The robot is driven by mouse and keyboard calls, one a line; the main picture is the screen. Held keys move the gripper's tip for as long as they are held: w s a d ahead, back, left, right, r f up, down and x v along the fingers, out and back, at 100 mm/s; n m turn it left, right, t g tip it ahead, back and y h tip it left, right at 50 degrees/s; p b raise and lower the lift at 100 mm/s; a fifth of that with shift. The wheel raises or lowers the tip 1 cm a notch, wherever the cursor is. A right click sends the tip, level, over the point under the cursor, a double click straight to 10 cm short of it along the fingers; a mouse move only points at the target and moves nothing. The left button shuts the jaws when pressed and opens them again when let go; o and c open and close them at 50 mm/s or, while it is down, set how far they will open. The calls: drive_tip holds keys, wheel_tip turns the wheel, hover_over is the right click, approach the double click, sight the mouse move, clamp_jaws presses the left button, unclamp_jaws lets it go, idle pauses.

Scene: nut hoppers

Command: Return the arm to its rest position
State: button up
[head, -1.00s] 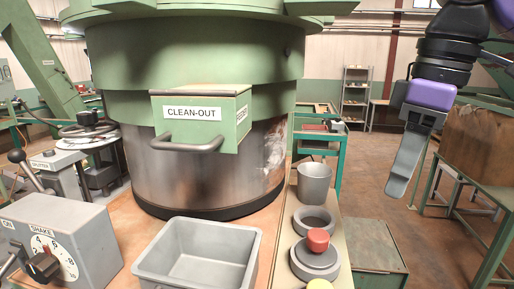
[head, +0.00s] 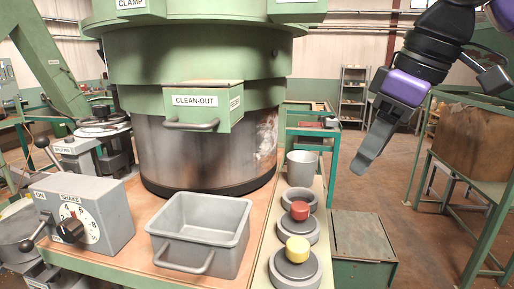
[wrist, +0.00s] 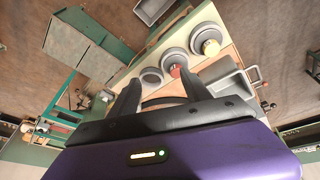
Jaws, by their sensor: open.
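My gripper (head: 366,151) hangs at the right of the head view, in the air over the floor and right of the bench. It holds nothing. In the wrist view my gripper (wrist: 160,92) shows its two dark fingers spread apart with nothing between them. The bench with its weights and cup lies beyond the fingers in that view.
A green machine with a CLEAN-OUT drawer (head: 203,106) stands on the bench. A brown hopper (head: 468,142) stands right.

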drive_tip(key=w+a+r+m+t+y+b, duration=0.1)
drive_tip(key=w+a+r+t+y, duration=0.3)
drive_tip(key=w+a+t+y, duration=0.6)
drive_tip(key=s+d+f+m+t+h+b, duration=0.1)
drive_tip(key=s+d+f+m+t+h, duration=0.55)
drive_tip(key=f, duration=0.55)
drive_tip(key=s+d+f+m+t+h+b, duration=0.25)
drive_tip(key=s+d+f+m+h, duration=0.4)
drive_tip(key=s+f, duration=0.4)
drive_tip(key=s+f+n+g+b, duration=0.1)
drive_tip(key=s+f+n+g, duration=0.1)
drive_tip(key=s+f, duration=1)
drive_tip(key=s+a+f+n+g, duration=0.1)
drive_tip(key=s+f+g, duration=0.4)
drive_tip(key=s+f, duration=0.8)
drive_tip(key=s+n, duration=0.1)
drive_tip(key=s, duration=0.5)
drive_tip(key=shift+s+y+b, duration=0.35)
drive_tip(key=shift+s+y, duration=0.05)
